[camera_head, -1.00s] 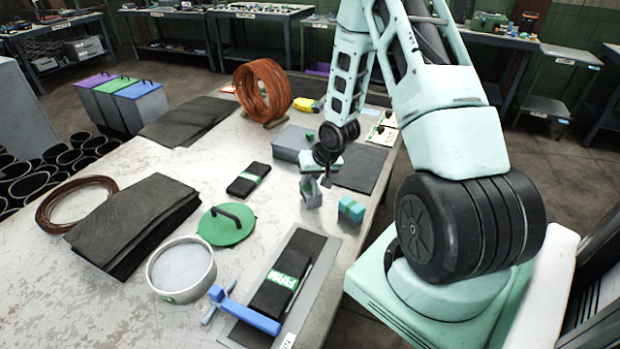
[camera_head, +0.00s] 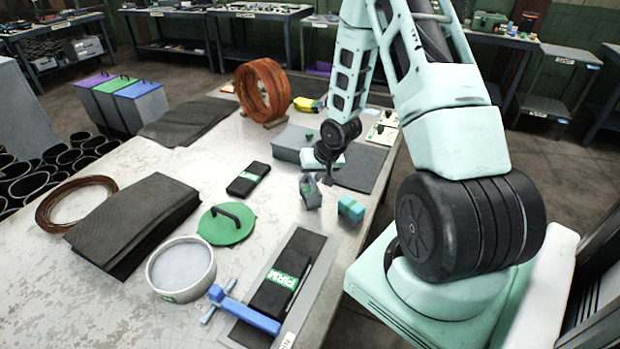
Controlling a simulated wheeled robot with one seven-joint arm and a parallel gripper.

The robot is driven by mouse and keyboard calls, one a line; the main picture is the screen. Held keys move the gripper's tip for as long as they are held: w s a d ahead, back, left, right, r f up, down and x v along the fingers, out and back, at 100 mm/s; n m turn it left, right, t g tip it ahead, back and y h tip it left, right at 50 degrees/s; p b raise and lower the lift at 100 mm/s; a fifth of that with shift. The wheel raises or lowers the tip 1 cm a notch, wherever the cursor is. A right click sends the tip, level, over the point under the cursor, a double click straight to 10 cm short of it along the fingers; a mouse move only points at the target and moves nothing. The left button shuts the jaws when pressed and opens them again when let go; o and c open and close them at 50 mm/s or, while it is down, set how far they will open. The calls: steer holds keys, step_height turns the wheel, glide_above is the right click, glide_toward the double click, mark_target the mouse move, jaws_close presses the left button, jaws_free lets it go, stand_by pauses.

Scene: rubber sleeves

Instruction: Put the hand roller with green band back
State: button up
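A small grey item with a green patch (camera_head: 310,192) stands on the table near its right edge. It may be the hand roller with green band, but it is too small to tell for sure. My gripper (camera_head: 327,180) is just above and to the right of it, pointing down. It seems apart from the item. The fingers are small and dark, so I cannot tell whether they are open or shut.
A teal block (camera_head: 351,209) sits close by on the right. A grey box (camera_head: 291,146) stands behind.

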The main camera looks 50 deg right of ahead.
steer(key=p+v, duration=0.1)
steer(key=v, duration=1)
steer(key=s+a+r+n+g, duration=0.1)
steer(key=a+r+n, duration=0.3)
steer(key=a, duration=0.8)
steer(key=s+a+r+n+g, duration=0.2)
steer(key=a+r+n, duration=0.15)
steer(key=a, duration=0.75)
steer(key=s+a+r+n+g, duration=0.1)
steer(key=s+a+r+n, duration=0.2)
steer(key=s+a, duration=0.4)
steer(key=s+a+r+n+g, duration=0.1)
steer(key=s+a+r+n, duration=0.2)
steer(key=s+a, duration=0.4)
steer(key=shift+s, duration=1.05)
steer(key=shift+f, duration=0.25)
